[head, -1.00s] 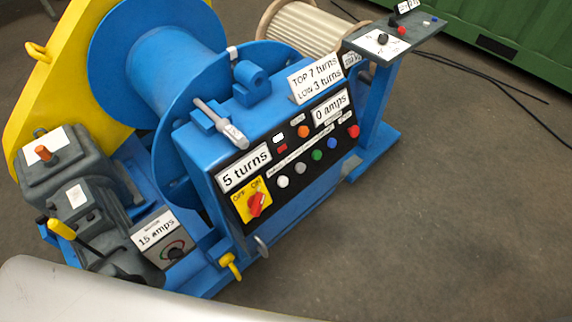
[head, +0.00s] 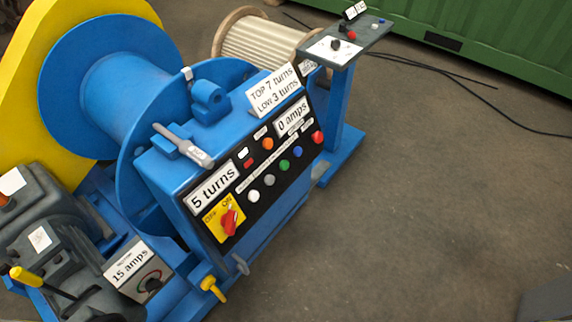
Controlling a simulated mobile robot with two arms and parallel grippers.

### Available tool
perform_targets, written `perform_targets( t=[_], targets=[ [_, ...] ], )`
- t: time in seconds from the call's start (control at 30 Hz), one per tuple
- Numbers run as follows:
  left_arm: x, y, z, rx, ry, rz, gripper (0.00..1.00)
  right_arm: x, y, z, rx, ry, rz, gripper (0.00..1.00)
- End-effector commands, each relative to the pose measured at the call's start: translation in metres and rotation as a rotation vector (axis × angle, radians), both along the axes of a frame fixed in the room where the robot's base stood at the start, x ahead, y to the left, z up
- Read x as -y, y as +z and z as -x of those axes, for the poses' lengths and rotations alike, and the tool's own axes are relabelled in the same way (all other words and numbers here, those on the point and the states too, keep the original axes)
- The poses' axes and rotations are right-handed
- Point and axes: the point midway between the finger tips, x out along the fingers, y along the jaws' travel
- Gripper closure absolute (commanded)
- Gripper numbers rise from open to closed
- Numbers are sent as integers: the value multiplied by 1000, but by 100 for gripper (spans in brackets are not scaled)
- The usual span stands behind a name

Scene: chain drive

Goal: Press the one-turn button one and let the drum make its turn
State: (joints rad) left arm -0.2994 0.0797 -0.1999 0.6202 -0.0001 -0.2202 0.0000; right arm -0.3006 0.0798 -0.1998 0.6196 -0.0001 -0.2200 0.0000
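The blue winch's black control panel (head: 276,162) faces the front right, with a row of white, grey, green, blue and red buttons. The labels over them are too small to read, so I cannot tell which is the one-turn button. The white button (head: 254,196), grey button (head: 269,180) and green button (head: 284,166) sit low on the panel. The display (head: 213,188) reads 5 turns and another (head: 293,117) reads 0 amps. The red switch (head: 229,222) sits on a yellow OFF/ON plate. The blue drum (head: 125,90) is behind the panel. Neither gripper is in view.
A sign (head: 275,91) reads TOP 7 turns, LOW 3 turns. A grey gearbox with a yellow-handled lever (head: 25,276) stands at lower left. A small stand (head: 350,42) rises right of the panel. A green container (head: 480,40) is behind.

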Motion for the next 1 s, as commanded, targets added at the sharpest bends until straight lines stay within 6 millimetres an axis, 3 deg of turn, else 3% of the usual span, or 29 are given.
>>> perform_targets(
  t=[0.13, 0.5, 1.0],
  targets=[
    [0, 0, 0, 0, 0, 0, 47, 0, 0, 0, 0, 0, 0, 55],
    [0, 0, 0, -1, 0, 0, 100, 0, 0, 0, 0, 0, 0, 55],
    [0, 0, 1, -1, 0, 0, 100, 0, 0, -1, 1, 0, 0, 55]
  ],
)
